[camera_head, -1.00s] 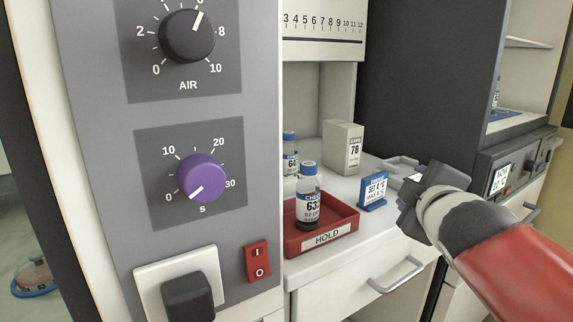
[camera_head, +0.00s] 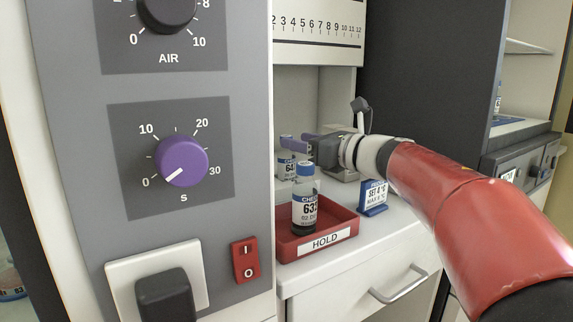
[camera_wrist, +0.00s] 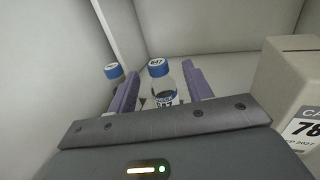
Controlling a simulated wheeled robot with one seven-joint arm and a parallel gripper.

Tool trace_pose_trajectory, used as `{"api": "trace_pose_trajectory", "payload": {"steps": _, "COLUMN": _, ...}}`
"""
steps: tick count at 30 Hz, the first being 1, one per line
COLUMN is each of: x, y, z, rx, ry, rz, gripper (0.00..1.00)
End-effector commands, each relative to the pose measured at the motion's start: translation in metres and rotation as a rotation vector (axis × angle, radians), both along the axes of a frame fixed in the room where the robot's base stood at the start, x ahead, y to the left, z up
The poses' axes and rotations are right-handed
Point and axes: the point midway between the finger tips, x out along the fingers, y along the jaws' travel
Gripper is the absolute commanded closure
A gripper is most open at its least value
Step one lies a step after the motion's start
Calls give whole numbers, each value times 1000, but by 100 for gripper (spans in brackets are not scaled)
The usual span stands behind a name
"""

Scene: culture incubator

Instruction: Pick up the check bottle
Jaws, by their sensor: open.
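A bottle with a blue cap and a label reading CHECK and 63 (camera_head: 304,211) stands upright in the red HOLD tray (camera_head: 342,243) in the head view. A second blue-capped bottle (camera_head: 286,165), its label starting 64, stands behind it, partly hidden. My gripper (camera_head: 296,140) is open above and behind the tray. In the wrist view a blue-capped bottle marked 647 (camera_wrist: 161,85) shows between the spread purple fingers, its lower part hidden by the gripper. Another blue-capped bottle (camera_wrist: 114,72) shows beyond the left finger. I cannot tell whether either finger touches a bottle.
A beige box marked 78 (camera_wrist: 300,100) is close on the right in the wrist view. A blue SET 4 sign (camera_head: 373,197) stands right of the tray. The grey control panel (camera_head: 70,160) borders the nook on the left. Bare counter shows right of the tray.

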Motion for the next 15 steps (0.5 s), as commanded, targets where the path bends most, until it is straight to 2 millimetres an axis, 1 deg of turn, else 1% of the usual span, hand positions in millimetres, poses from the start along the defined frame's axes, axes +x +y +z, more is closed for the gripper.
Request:
{"api": "trace_pose_trajectory", "payload": {"steps": 6, "x": 17, "y": 27, "z": -1, "rx": 0, "ry": 1, "rz": 1, "gripper": 50}}
{"api": "trace_pose_trajectory", "payload": {"steps": 9, "x": 25, "y": 36, "z": 0, "rx": 1, "ry": 1, "rz": 0, "gripper": 50}}
{"api": "trace_pose_trajectory", "payload": {"steps": 15, "x": 27, "y": 37, "z": -1, "rx": 2, "ry": 1, "rz": -2, "gripper": 50}}
